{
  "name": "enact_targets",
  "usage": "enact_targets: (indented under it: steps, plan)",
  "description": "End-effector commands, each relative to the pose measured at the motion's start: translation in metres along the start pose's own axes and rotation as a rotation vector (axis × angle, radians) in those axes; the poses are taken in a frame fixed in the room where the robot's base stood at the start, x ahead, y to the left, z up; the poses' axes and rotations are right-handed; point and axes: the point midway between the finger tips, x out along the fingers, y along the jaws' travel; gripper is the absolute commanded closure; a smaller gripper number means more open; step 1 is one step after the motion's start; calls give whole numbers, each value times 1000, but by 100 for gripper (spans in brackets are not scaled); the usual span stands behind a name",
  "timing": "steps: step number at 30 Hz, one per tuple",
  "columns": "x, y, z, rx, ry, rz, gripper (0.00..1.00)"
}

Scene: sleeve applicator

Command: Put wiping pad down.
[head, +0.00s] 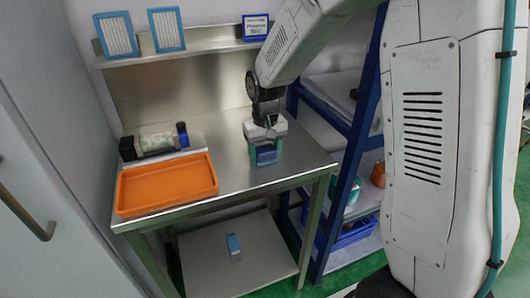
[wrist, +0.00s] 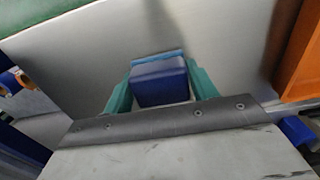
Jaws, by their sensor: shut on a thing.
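The wiping pad is a dark blue block with a lighter blue edge. In the head view the wiping pad (head: 266,155) is at the front right part of the steel table (head: 225,185). My gripper (head: 264,148) is above the table and shut on the pad. In the wrist view the pad (wrist: 160,82) sits between the two teal fingers of my gripper (wrist: 160,88). The pad is close to the table surface; I cannot tell whether it touches it.
An orange tray (head: 167,186) lies at the table's front left, with a cylindrical device (head: 158,143) behind it. A blue shelf rack (head: 350,150) stands to the right. A small blue and white box (head: 233,244) is on the lower shelf. The table's middle is clear.

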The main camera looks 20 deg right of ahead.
Motion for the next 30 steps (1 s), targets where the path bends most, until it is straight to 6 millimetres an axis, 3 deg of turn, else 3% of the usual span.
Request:
enact_targets:
  steps: [5,6,8,9,20,30]
  plan:
    - [3,0,0,0,0,0,60]
    - [3,0,0,0,0,0,40]
    - [3,0,0,0,1,0,23]
    - [3,0,0,0,0,0,20]
    - [-4,0,0,0,3,0,20]
    - [-72,0,-1,0,6,0,20]
